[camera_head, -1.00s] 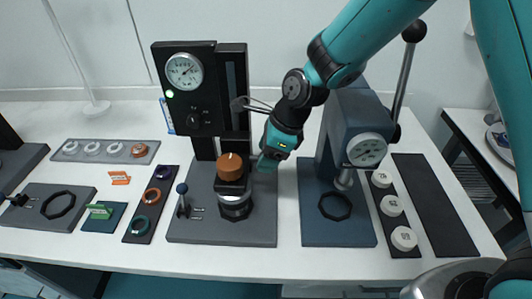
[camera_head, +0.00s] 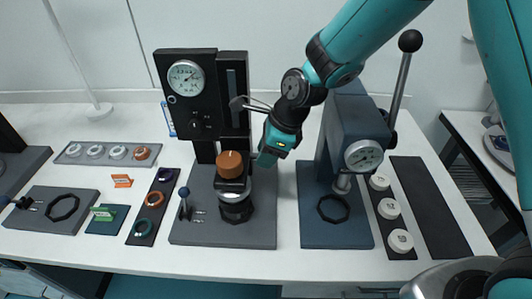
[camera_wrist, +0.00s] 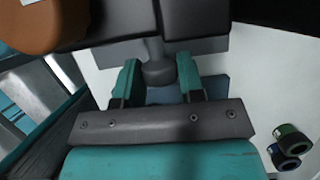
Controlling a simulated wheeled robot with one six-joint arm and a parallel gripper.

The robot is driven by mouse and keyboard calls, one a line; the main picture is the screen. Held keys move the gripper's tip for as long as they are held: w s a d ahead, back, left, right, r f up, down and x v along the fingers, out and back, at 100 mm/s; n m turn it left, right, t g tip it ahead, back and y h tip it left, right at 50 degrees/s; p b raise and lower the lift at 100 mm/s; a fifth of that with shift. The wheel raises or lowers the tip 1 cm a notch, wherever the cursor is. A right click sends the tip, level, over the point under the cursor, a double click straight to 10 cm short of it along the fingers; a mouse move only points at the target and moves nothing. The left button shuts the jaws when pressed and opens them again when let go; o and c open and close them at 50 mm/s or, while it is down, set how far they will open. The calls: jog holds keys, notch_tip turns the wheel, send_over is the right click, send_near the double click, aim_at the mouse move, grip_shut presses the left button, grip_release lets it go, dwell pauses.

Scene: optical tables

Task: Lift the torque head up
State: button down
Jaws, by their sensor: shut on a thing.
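The torque head, a dark block with an orange knob (camera_head: 229,164) on top, sits on the front of a black gauge tower (camera_head: 200,100). Below it a jar (camera_head: 237,209) with a silvery upper part stands on the grey base. My gripper (camera_head: 268,158) is at the right side of the head. In the wrist view its teal fingers (camera_wrist: 157,78) are shut on the head's grey side handle (camera_wrist: 157,50). The orange knob also shows there at top left (camera_wrist: 42,22). The exact finger contact is partly hidden in the head view.
A blue press (camera_head: 350,130) with a long lever stands close to the right of my arm. A blue-balled lever (camera_head: 184,200) rises from the tower's base at left. Ring trays and small signs fill the left of the table. White weights (camera_head: 390,208) lie at right.

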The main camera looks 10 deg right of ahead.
notch_tip(320, 180, up, 7)
jog(key=p, duration=0.4)
jog(key=shift+f, duration=0.1)
jog(key=c, duration=0.8)
grip_release()
jog(key=shift+o, duration=0.2)
jog(key=b+v, duration=0.1)
jog(key=v, duration=1.6)
jog(key=shift+b, duration=0.3)
jog(key=shift+s, duration=0.1)
